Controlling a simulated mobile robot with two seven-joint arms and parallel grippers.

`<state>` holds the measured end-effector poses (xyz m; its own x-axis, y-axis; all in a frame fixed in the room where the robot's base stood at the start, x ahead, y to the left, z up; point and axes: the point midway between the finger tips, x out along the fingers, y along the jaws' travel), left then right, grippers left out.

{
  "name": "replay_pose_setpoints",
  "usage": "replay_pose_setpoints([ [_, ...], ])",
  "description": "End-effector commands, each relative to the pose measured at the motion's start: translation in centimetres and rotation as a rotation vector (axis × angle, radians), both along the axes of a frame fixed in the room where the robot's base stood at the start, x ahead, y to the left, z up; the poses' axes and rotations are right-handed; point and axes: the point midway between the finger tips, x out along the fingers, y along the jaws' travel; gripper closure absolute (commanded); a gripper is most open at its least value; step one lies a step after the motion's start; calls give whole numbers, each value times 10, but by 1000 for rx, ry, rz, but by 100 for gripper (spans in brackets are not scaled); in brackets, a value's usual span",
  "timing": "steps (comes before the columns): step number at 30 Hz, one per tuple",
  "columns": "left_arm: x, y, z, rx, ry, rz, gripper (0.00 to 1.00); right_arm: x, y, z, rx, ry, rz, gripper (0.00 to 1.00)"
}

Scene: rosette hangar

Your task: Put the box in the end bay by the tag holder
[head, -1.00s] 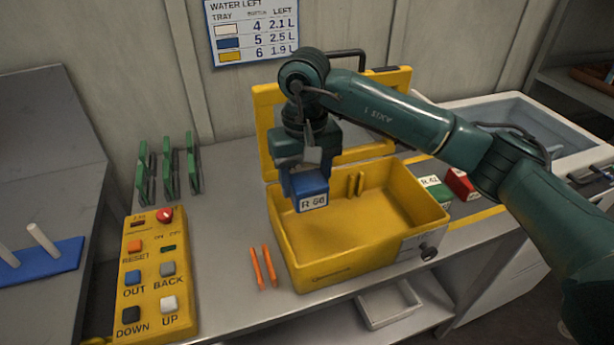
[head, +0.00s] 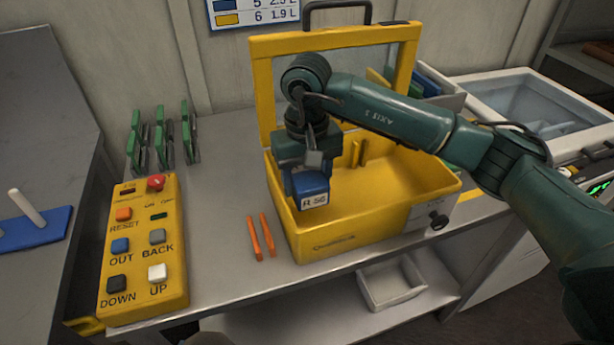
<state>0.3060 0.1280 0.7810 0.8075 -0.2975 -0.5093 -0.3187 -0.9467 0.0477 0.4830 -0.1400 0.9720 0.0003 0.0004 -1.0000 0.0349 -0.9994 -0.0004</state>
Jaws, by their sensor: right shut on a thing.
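The blue box (head: 310,186) with a white label reading about "R 56" hangs upright from my right gripper (head: 306,170), which is shut on it. It is over the left end of the open yellow case (head: 375,225); I cannot tell whether it touches the case floor. Small yellow divider posts (head: 358,153) stand at the case's back wall, right of the box. A grey plate (head: 424,217), possibly the tag holder, is on the case's front at the right end, beside a dark knob (head: 439,222). My left gripper is not in view.
The yellow lid (head: 262,90) stands open behind. A yellow button panel (head: 145,250), two orange sticks (head: 261,238) and green racks (head: 163,140) are to the left. A bin (head: 445,95) with upright items is behind my arm. A white tray (head: 390,285) sits below.

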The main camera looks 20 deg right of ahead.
Motion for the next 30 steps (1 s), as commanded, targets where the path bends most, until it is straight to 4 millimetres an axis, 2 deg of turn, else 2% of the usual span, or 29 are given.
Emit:
replay_pose_setpoints([
  [1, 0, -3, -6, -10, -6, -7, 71, 0, 0, -10, 0, -1, 0, 72],
  [3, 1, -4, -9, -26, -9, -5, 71, 0, 0, -17, 0, -1, 0, 72],
  [12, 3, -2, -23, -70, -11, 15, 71, 1, 0, -39, 0, -1, -1, 72],
  [26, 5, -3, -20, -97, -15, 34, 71, 0, 0, -43, 0, -1, -1, 72],
  [27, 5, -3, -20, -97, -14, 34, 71, 0, 0, -43, 0, -1, -1, 45],
  [30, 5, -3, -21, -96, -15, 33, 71, 0, 0, -43, 0, -1, -1, 37],
])
